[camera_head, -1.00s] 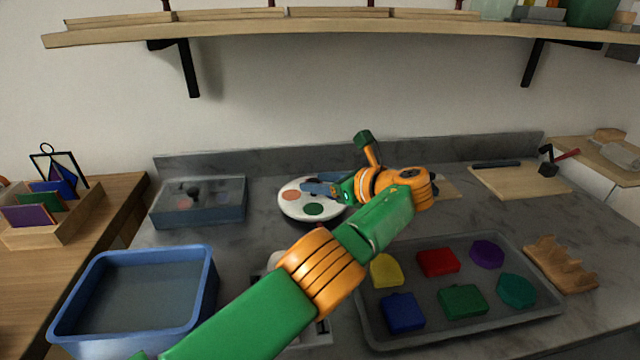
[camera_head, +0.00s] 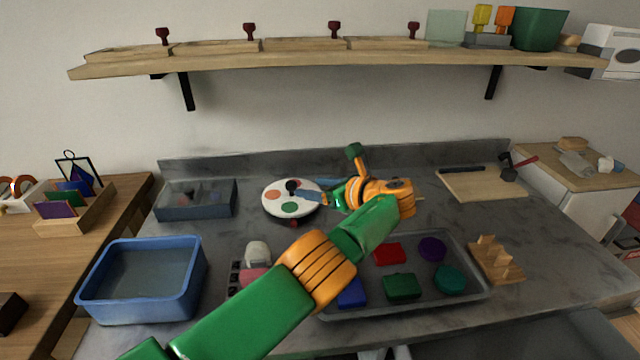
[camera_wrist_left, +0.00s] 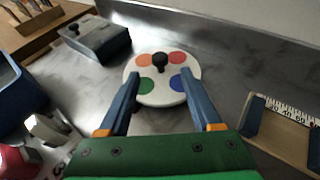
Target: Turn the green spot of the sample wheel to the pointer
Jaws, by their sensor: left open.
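The sample wheel (camera_head: 270,208) is a white disc with colored spots and a black knob (camera_head: 291,186), standing at the back of the counter. Its green spot (camera_head: 290,207) is on the near side in the head view. A small dark red piece (camera_head: 293,223) shows at the wheel's near edge; it may be the pointer. In the left wrist view the wheel (camera_wrist_left: 160,97) shows two orange-red spots, the green spot (camera_wrist_left: 145,86) and a blue spot (camera_wrist_left: 178,82). My left gripper (camera_wrist_left: 160,74) is open, its fingers apart on either side with the knob (camera_wrist_left: 160,62) beyond the tips. My right gripper is out of view.
A grey box (camera_head: 195,203) stands left of the wheel, and a blue bin (camera_head: 140,305) nearer left. A tray (camera_head: 470,297) of colored pieces lies at the right front, partly behind my left arm. A shelf (camera_head: 340,62) hangs above.

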